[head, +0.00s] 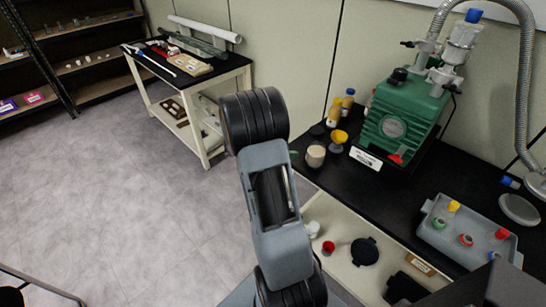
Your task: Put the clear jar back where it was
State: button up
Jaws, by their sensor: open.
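I cannot tell for sure which thing is the clear jar. A small jar-like vessel with pale contents (315,154) stands on the black bench top (425,185), left of the green freeze dryer (402,120). A clear vessel with a blue top (462,42) is at the upper right of the freeze dryer, by its metal fittings. My arm rises through the middle of the head view and hides part of the bench's left end. My gripper does not show in this view.
A yellow cup (338,140) and yellow bottles stand beside the pale vessel. A grey tray (455,245) with coloured-capped items sits at the bench's right. A lower shelf (340,225) holds small cups and dark items.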

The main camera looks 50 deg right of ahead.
jog(key=s+a+r+m+t+y, duration=0.2)
jog(key=a+m+t+y, duration=0.1)
jog(key=a, duration=0.8)
jog(key=s+a+r+m+t+y, duration=0.2)
jog(key=a+m+y, duration=0.3)
jog(key=a, duration=0.6)
jog(key=s+a+r+m+t+y, duration=0.2)
jog(key=a+r+m+t+y, duration=0.1)
jog(key=a, duration=0.8)
jog(key=shift+m+t+y, duration=0.8)
jog(key=shift+m+y, duration=0.1)
jog(key=shift+a, duration=0.1)
jog(key=shift+r+p, duration=1.2)
jog(key=shift+r, duration=0.25)
